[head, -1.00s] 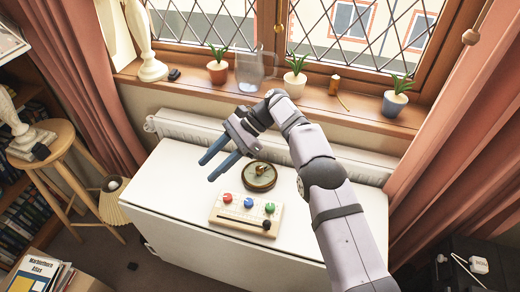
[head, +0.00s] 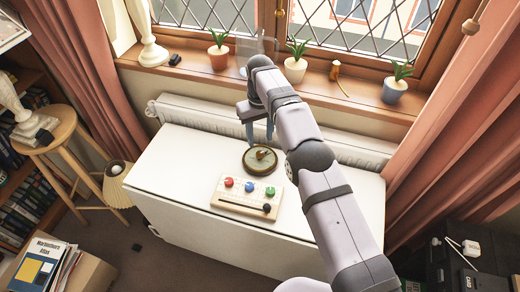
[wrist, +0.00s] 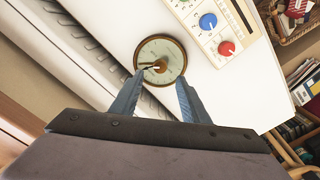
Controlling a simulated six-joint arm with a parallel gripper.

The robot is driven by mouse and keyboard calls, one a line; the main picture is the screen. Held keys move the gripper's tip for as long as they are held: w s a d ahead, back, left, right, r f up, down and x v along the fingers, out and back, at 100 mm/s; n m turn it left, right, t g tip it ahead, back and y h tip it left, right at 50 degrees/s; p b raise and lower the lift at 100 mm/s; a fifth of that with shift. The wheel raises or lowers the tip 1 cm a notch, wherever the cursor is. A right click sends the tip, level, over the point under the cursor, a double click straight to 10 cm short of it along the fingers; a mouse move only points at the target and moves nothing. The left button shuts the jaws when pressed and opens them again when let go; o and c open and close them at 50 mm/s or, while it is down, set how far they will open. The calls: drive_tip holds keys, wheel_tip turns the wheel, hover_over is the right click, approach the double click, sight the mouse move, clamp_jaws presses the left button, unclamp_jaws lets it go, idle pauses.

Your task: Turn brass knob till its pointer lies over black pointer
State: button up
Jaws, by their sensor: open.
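The round dial (head: 247,162) with a dark rim and pale green face lies on the white cabinet top, and it also shows in the wrist view (wrist: 174,46). The brass knob (head: 262,154) stands at its centre; in the wrist view the knob (wrist: 160,67) has a pointer reaching left. A dark line lies close to that pointer, but I cannot clearly tell the black pointer apart. My gripper (head: 260,140) is above the dial's far side, fingers pointing down. In the wrist view my gripper (wrist: 159,78) is open, its blue fingers apart on either side of the dial's near edge, holding nothing.
A cream panel (head: 232,205) with red, blue and green knobs and a black-knobbed slider lies in front of the dial. The radiator (head: 190,118) and the sill with potted plants (head: 297,62) are behind. The cabinet top (head: 175,180) is clear at left.

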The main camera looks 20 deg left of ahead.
sight(260, 153)
drive_tip(key=shift+f+p, duration=0.55)
drive_tip(key=shift+f, duration=3.15)
drive_tip(key=shift+c, duration=0.7)
clamp_jaws()
